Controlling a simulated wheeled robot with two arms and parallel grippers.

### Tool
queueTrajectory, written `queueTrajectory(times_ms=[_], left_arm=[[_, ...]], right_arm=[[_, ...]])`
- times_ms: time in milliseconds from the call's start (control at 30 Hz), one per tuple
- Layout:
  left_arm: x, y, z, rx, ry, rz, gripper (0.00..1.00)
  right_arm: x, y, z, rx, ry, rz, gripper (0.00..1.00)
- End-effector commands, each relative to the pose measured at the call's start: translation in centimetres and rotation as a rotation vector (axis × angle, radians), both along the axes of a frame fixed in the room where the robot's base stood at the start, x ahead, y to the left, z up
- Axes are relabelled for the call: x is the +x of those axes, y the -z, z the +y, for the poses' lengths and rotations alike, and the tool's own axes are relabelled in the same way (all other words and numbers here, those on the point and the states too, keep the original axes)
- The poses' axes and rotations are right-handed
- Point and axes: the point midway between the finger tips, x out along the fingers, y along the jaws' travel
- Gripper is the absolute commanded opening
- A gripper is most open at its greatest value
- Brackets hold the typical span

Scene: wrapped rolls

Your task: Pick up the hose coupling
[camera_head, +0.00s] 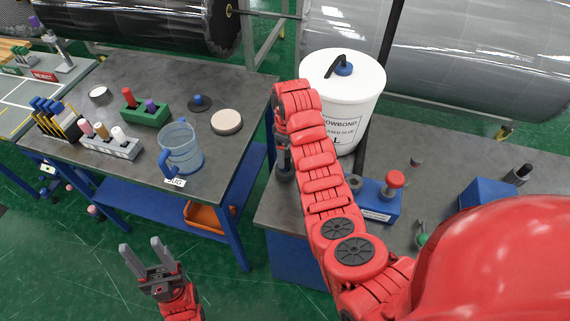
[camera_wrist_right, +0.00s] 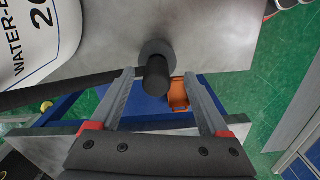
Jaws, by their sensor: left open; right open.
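A dark upright piece with a black cylinder and a round grey base, which looks like the hose coupling (camera_wrist_right: 157,72), stands near the edge of the right grey bench. In the head view the coupling (camera_head: 285,172) is partly hidden by my right arm. My right gripper (camera_wrist_right: 159,80) is open, with one finger on each side of the coupling in the wrist view; I cannot tell whether they touch it. In the head view it is mostly hidden behind the arm. My left gripper (camera_head: 141,247) is open and empty above the green floor, in front of the left bench.
A white glue bucket (camera_head: 340,95) stands behind my right arm. A blue block with a red knob (camera_head: 393,182) is to its right. The left bench (camera_head: 235,85) holds a clear jug (camera_head: 180,148), a green holder (camera_head: 145,112) and marker racks. An orange bin (camera_head: 207,218) sits below.

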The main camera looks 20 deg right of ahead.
Motion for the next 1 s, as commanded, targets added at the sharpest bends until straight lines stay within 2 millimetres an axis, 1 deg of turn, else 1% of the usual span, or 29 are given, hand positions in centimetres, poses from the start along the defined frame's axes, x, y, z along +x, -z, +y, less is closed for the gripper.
queueTrajectory(times_ms=[67, 167, 267, 433, 500, 700, 967, 1000], left_arm=[[0.0, -0.1, 0.0, 0.0, 0.0, 0.0, 0.5], [0.0, -0.9, 0.0, 0.0, 0.0, 0.0, 0.5], [0.0, -1.9, 0.0, 0.0, 0.0, 0.0, 0.5], [0.0, -2.9, 0.0, 0.0, 0.0, 0.0, 0.5], [0.0, -3.1, 0.0, 0.0, 0.0, 0.0, 0.5], [0.0, -3.5, 0.0, 0.0, 0.0, 0.0, 0.5], [0.0, -3.4, 0.0, 0.0, 0.0, 0.0, 0.5], [0.0, -3.4, 0.0, 0.0, 0.0, 0.0, 0.5]], right_arm=[[0.0, 0.2, 0.0, -0.001, 0.001, 0.001, 0.79], [0.2, 0.4, 0.1, -0.001, 0.0, 0.002, 0.79], [0.3, 1.3, 0.2, -0.001, 0.0, 0.006, 0.79], [0.9, 2.7, 0.4, -0.001, 0.0, -0.001, 0.79], [0.8, 3.6, 0.3, 0.0, 0.002, 0.004, 0.79], [0.7, 5.0, 0.3, 0.001, 0.003, 0.002, 0.79], [0.8, 5.2, 0.3, 0.0, 0.002, -0.003, 0.79], [0.8, 5.2, 0.3, 0.0, 0.002, -0.003, 0.77]])
